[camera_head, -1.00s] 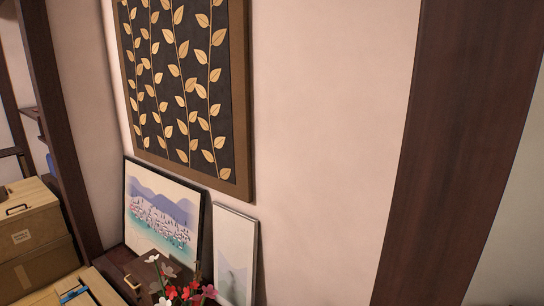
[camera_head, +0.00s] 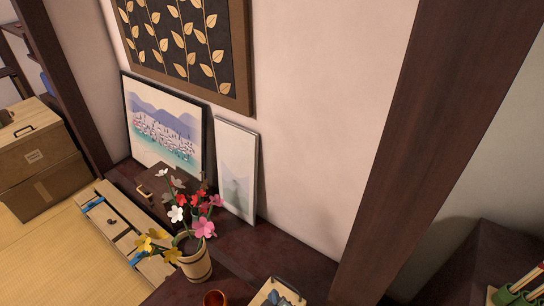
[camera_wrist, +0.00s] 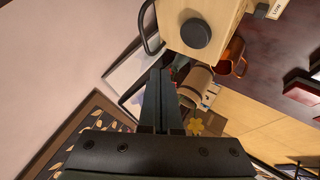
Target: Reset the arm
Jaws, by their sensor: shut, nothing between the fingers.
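My gripper (camera_wrist: 160,72) shows only in the wrist view. Its two dark fingers lie together, shut and empty, pointing up the picture. Beyond the fingertips are a light wooden box with a round black knob (camera_wrist: 196,33) and part of a wooden flower pot (camera_wrist: 197,82). The fingers hide part of what lies behind them. The gripper does not show in the head view.
In the head view, a pot of flowers (camera_head: 195,264) stands on a dark wooden surface (camera_head: 250,246) by the wall. Two pictures (camera_head: 163,125) (camera_head: 236,168) lean there. A dark post (camera_head: 425,130) rises at right. Wooden boxes (camera_head: 40,165) stand on the tatami at left.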

